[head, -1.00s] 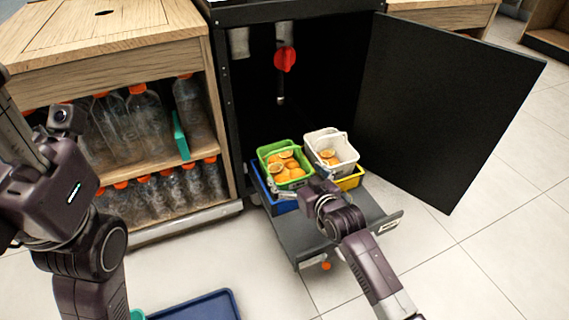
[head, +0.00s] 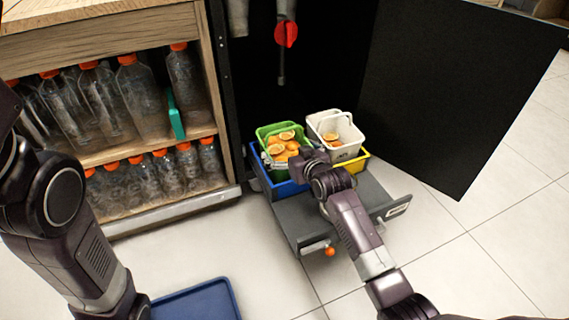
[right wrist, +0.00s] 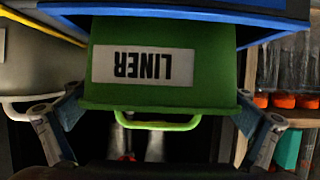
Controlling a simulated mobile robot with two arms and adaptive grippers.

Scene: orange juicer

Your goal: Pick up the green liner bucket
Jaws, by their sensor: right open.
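The green liner bucket (head: 270,136) holds orange halves and sits in a blue bin (head: 291,188) on the pulled-out drawer. In the right wrist view its green wall (right wrist: 213,62) shows the word LINER upside down, with a light green handle (right wrist: 157,122) at its rim. My right gripper (right wrist: 160,125) is open, with one finger on each side of the bucket; I cannot tell whether they touch it. In the head view the right gripper (head: 285,162) is at the bucket's near side, partly hidden by its own wrist. My left arm is at the left edge; its gripper is out of view.
A white bucket (head: 345,131) with orange pieces stands right of the green one, in a yellow bin (head: 352,165). The grey drawer (head: 300,217) sticks out of the black cabinet. An open black door (head: 460,100) stands at right. A blue tray (head: 200,302) lies at lower left.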

